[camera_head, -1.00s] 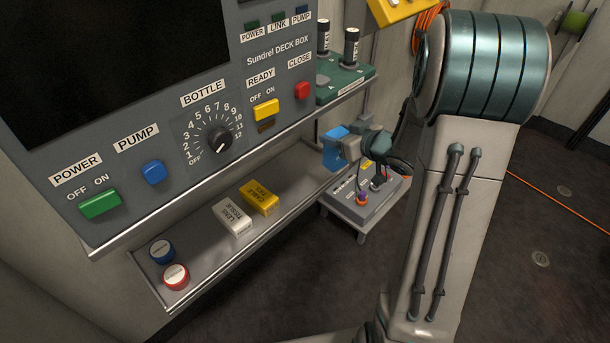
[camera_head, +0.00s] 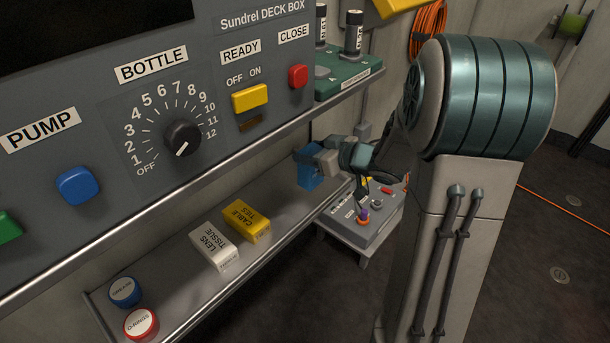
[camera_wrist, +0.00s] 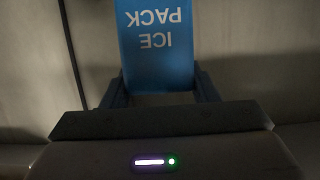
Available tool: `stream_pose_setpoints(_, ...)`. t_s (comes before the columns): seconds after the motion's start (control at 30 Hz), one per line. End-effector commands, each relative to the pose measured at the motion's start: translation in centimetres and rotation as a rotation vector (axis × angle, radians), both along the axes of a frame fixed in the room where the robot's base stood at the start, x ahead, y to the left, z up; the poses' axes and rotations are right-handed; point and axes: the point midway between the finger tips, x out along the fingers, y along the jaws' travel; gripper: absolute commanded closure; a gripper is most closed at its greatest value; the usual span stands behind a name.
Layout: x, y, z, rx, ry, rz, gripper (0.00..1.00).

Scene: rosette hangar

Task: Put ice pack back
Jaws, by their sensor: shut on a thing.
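The blue ice pack (camera_head: 311,178) is at the far right end of the lower shelf (camera_head: 180,285), in the head view. Whether it touches the shelf I cannot tell. My gripper (camera_head: 312,160) is shut on it from the right. In the wrist view the ice pack (camera_wrist: 158,45) sits between my two fingers (camera_wrist: 160,88), with its "ICE PACK" label upside down. The upper part of the pack is cut off by that view's edge.
On the lower shelf stand a yellow cable ties box (camera_head: 247,221), a white lens tissue box (camera_head: 214,246), a blue-lidded tub (camera_head: 125,292) and a red-rimmed O-rings tub (camera_head: 141,324). The deck box panel (camera_head: 110,140) rises above. A small grey control table (camera_head: 365,215) stands beyond the shelf's right end.

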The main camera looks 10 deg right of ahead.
Motion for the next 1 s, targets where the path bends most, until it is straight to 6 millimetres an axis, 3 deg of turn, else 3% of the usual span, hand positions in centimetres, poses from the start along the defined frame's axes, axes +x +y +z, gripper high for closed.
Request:
stream_pose_setpoints(0.13,0.8,1.4,-1.0,0.001,-0.002,0.001,0.97)
stream_pose_setpoints(0.27,0.9,1.6,-1.6,0.001,-0.001,0.000,0.97)
stream_pose_setpoints(0.53,0.9,1.6,-5.1,-0.001,-0.001,0.000,0.97)
stream_pose_setpoints(0.93,0.9,1.5,-5.3,0.001,-0.001,0.000,0.97)
stream_pose_setpoints(0.97,0.9,1.5,-5.4,0.000,0.000,0.000,0.43)
stream_pose_setpoints(1.0,0.9,1.5,-5.3,0.000,0.000,-0.001,0.32)
